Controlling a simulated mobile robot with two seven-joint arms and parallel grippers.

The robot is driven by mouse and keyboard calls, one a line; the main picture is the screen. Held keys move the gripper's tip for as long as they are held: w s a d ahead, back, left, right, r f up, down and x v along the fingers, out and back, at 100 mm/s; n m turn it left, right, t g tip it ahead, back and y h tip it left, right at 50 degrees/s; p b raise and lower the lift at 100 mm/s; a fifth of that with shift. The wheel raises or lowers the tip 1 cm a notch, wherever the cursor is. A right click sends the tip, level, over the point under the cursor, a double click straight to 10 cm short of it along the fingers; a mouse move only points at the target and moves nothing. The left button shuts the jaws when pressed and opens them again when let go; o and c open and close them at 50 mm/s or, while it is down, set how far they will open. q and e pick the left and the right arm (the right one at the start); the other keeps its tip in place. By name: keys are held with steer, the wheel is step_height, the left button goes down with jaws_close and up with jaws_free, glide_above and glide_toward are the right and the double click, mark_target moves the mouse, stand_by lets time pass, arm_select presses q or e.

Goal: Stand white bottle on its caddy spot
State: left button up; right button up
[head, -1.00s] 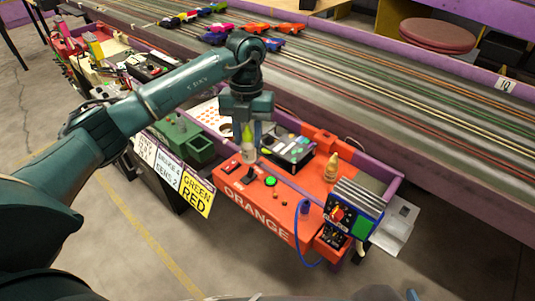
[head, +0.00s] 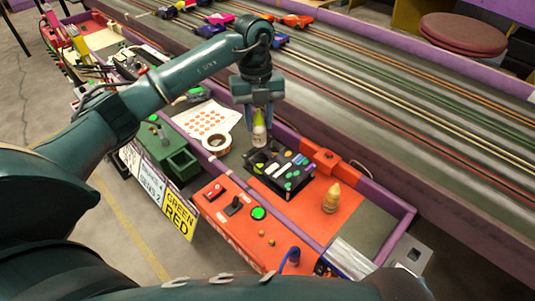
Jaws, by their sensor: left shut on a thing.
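My left gripper (head: 259,108) points down and is shut on the white bottle (head: 259,135), near its yellow-green tip. The bottle hangs upright, and its lower end shows just behind the far left part of the black caddy (head: 290,189). I cannot tell whether the bottle's base touches anything. The caddy has coloured spots and pieces on top and stands partly on the orange panel. My right gripper is not in view.
A tan bottle (head: 331,198) stands on the orange panel, right of the caddy. A tape roll (head: 216,143) and a sheet with orange dots (head: 207,118) lie to the left. A green box (head: 178,163) stands further left. The slot track (head: 400,110) runs behind a purple rail.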

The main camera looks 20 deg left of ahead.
mark_target(259, 139)
arm_select(q)
step_height(259, 139, down, 5)
steer(key=shift+f, duration=0.75)
step_height(259, 139, down, 3)
steer(key=shift+f+b, duration=0.1)
steer(key=shift+b, duration=0.35)
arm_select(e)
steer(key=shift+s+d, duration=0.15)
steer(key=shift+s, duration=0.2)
arm_select(q)
steer(key=shift+f, duration=0.15)
steer(key=o, duration=1)
steer(key=shift+c, duration=0.2)
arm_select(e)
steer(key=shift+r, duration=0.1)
